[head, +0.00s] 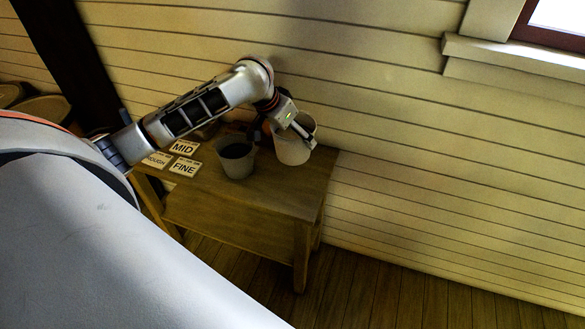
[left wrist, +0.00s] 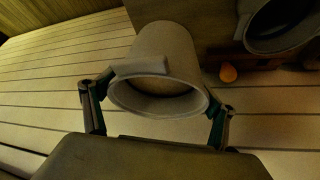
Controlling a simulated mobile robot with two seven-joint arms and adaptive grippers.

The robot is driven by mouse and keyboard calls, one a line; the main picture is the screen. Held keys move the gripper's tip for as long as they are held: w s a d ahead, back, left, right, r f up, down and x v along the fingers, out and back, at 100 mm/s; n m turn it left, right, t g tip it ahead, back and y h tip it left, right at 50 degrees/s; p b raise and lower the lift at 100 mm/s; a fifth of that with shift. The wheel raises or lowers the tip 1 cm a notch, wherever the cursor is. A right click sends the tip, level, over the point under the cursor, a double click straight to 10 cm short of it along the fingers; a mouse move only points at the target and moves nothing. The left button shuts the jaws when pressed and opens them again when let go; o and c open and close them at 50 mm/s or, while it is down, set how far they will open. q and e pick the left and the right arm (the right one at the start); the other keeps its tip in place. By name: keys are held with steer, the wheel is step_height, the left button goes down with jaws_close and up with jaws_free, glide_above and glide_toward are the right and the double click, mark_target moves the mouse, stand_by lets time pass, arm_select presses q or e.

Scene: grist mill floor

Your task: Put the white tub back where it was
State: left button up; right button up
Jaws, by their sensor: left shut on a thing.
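The white tub (head: 291,152) is upright at the back right of the small wooden table (head: 262,200), close to the plank wall. My left gripper (head: 296,126) reaches it from above and is shut on it. In the left wrist view the white tub (left wrist: 165,50) sits between the two fingers of the left gripper (left wrist: 157,108), its open mouth facing the camera and looking empty. I cannot tell whether its base touches the tabletop. My right gripper is not in view.
A grey tub (head: 236,168) with a dark inside stands left of the white tub. Cards reading MID (head: 185,147), FINE (head: 184,167) and ROUGH (head: 157,159) lie at the table's left. A small orange object (left wrist: 228,73) shows in the wrist view. The table's front right is clear.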

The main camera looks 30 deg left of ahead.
mark_target(281, 155)
arm_select(q)
step_height(281, 155, down, 13)
steer(key=shift+f, duration=0.2)
stand_by(0.3)
steer(key=shift+f, duration=0.1)
steer(key=o, duration=1.6)
steer(key=shift+f, duration=0.1)
steer(key=shift+c, duration=0.2)
steer(key=shift+s+r, duration=0.1)
steer(key=shift+r, duration=0.25)
steer(key=v, duration=1.1)
steer(key=shift+s+r, duration=0.15)
steer(key=shift+r, duration=0.15)
